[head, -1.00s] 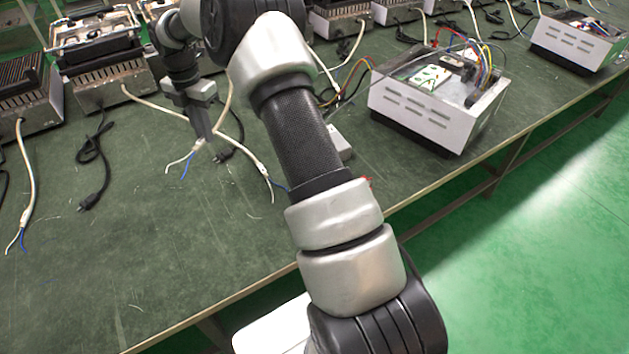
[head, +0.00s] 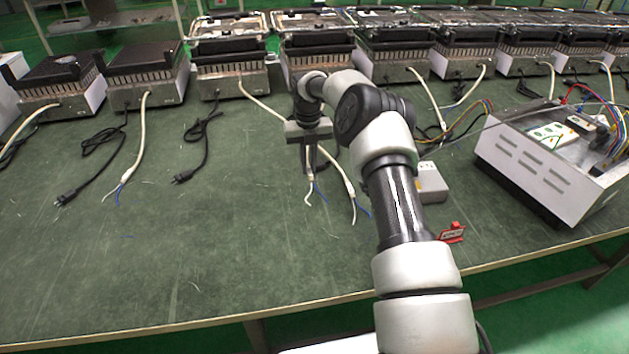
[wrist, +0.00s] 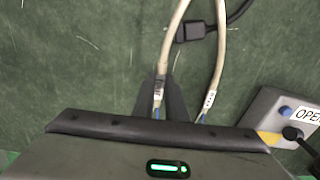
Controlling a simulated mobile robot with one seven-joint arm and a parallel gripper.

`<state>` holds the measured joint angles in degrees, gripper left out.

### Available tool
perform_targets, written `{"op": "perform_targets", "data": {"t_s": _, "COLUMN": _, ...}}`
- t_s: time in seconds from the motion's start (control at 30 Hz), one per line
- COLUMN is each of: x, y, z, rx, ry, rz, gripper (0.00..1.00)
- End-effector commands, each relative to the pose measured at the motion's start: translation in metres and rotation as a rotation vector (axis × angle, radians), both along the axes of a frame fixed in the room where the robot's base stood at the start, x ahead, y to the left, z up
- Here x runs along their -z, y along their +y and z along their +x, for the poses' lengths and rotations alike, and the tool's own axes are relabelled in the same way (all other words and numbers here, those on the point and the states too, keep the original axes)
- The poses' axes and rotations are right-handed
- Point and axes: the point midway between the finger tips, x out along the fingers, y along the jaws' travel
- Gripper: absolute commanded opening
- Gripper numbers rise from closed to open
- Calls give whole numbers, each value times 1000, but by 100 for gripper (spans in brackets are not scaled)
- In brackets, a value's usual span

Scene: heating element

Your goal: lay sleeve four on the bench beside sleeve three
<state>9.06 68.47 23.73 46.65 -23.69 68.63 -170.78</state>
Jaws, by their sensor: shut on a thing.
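My gripper (head: 308,178) is low over the green bench (head: 230,250), with its fingers pointing down. It is shut on a white cable sleeve with a blue wire end, which I take to be sleeve four (head: 308,188); in the wrist view the sleeve (wrist: 174,45) runs up from between the fingers. A second white sleeve (head: 345,180) lies just to its right, apart from the fingers; in the wrist view it has dark marks near its end (wrist: 208,100). I cannot read either tag, so I cannot tell which is sleeve three.
A grey box (head: 430,183) marked OPEN in the wrist view (wrist: 285,110) and a red tag (head: 452,232) are to the right. An opened white-sided unit (head: 540,165) stands farther right. Grills (head: 228,70) line the back. Another white sleeve (head: 130,165) and black plugs (head: 181,178) lie left.

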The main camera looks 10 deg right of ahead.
Motion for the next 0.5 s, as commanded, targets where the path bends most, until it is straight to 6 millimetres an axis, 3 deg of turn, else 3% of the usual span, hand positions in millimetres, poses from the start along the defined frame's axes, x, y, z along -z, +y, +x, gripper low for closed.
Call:
{"op": "perform_targets", "data": {"t_s": 0.33, "x": 49, "y": 1, "z": 0, "rx": 0, "ry": -1, "rz": 0, "gripper": 0}}
{"op": "perform_targets", "data": {"t_s": 0.5, "x": 52, "y": 0, "z": 0, "rx": 0, "ry": -2, "rz": 0, "gripper": 0}}
